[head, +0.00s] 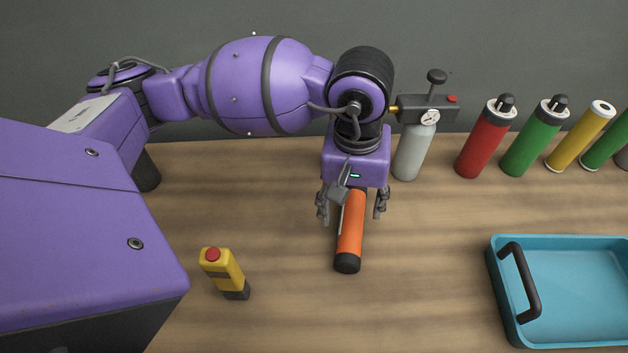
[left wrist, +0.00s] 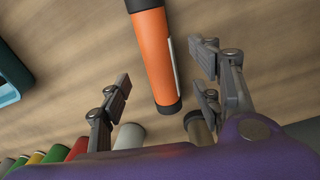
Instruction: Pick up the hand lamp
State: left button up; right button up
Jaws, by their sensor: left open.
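The hand lamp (head: 350,230), an orange cylinder with black ends and a pale strip along its side, lies on the wooden table. In the head view its far end is hidden under my left gripper (head: 350,208). In the left wrist view the lamp (left wrist: 152,58) runs between the open fingers of my left gripper (left wrist: 165,75), with a gap on both sides. I cannot tell how high the fingers are above the table. My right gripper is not in view.
A yellow device with a red button (head: 225,273) stands left of the lamp. A grey pump bottle (head: 409,155) stands just behind my gripper. Red (head: 484,142), green and yellow cylinders line the back right. A blue tray (head: 497,285) sits at the right.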

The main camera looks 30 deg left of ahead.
aim_at(353, 220)
pick_arm(q)
jog(key=shift+d+f+p, duration=0.15)
jog(key=shift+f+p, duration=0.05)
jog(key=shift+f, duration=1.15)
jog(key=shift+d+f+p, duration=0.15)
jog(key=shift+f+p, duration=0.05)
jog(key=shift+f, duration=1.1)
jog(key=shift+c, duration=0.3)
